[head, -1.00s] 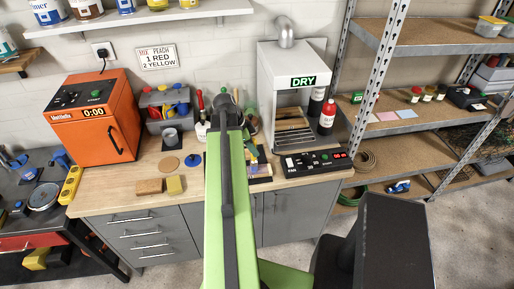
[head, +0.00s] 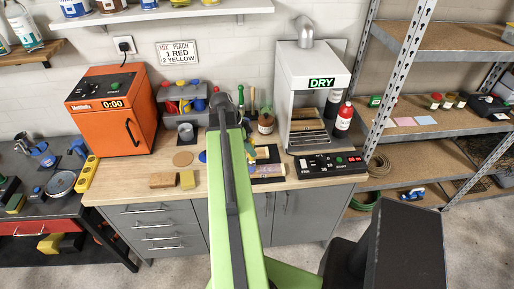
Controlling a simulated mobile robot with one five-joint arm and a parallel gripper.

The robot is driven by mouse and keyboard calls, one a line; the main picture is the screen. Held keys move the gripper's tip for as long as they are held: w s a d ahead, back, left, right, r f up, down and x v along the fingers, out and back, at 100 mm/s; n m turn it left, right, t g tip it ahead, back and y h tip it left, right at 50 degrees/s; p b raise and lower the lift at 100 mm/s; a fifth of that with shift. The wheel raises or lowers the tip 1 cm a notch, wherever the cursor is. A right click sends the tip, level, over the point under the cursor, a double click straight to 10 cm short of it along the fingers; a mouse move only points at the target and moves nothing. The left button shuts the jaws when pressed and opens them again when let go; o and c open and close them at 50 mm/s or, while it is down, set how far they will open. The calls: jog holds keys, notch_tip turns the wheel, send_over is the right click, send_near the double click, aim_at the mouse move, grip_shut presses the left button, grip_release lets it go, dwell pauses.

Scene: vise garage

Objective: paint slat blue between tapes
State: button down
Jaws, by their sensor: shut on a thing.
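My green arm crosses the middle of the head view and hides part of the bench. My gripper is hidden behind it, so its jaws and anything in them do not show. A light wood-coloured flat piece (head: 268,171) lies on the bench just right of the arm, partly covered. It may be the slat, but its tapes and any paint are too small to tell. A dark flat item (head: 267,154) lies behind it. A brown jar (head: 266,123) stands further back. A blue round item (head: 203,157) shows just left of the arm.
The drying cabinet (head: 314,85) with its rack and the control panel (head: 331,166) stand right of the work area. An orange oven (head: 112,110) stands left. A brown block (head: 162,180) and yellow sponge (head: 187,179) lie near the front edge.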

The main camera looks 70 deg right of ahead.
jog(key=s+d, duration=0.3)
jog(key=s, duration=0.2)
jog(key=shift+s+d, duration=0.3)
jog(key=shift+d, duration=0.05)
dwell(1.8)
jog(key=shift+s, duration=0.1)
jog(key=shift+s+d+r, duration=0.1)
jog(key=shift+s+d, duration=0.3)
jog(key=shift+s, duration=0.3)
jog(key=shift+s+d, duration=0.4)
jog(key=shift+s, duration=0.4)
jog(key=s, duration=0.1)
jog(key=s+d, duration=0.1)
jog(key=shift+s+d+f, duration=0.2)
jog(key=shift+s, duration=0.2)
jog(key=shift+r, duration=0.1)
